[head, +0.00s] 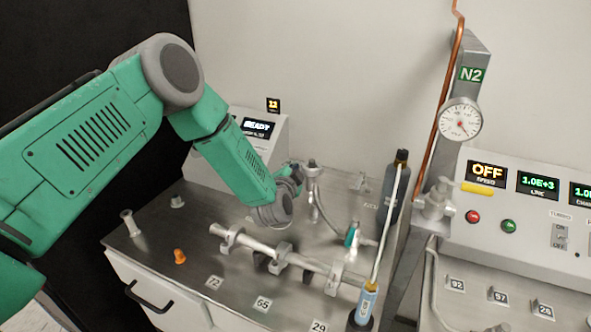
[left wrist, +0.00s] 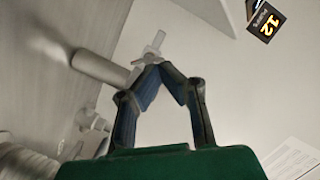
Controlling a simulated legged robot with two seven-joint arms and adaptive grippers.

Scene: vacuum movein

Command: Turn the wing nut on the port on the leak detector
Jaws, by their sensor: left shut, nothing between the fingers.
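The leak detector (head: 255,130) is a pale box with a READY screen at the back left of the metal bench. In the left wrist view a metal wing nut (left wrist: 154,47) sits at the end of a pale cylindrical port (left wrist: 98,67). My left gripper (left wrist: 160,68) is shut and empty, its fingertips meeting right at the wing nut in that picture; I cannot tell whether they touch it. In the head view my left wrist comes down in front of the detector, and its fingers are mostly hidden. My right gripper is not in view.
A metal pipe with clamps (head: 285,258) lies across the bench. An orange fitting (head: 180,257) and a small flanged piece (head: 130,222) stand at the left. A blue-labelled canister (head: 366,301), a dark bottle (head: 394,195) and the gauge column (head: 461,118) stand to the right.

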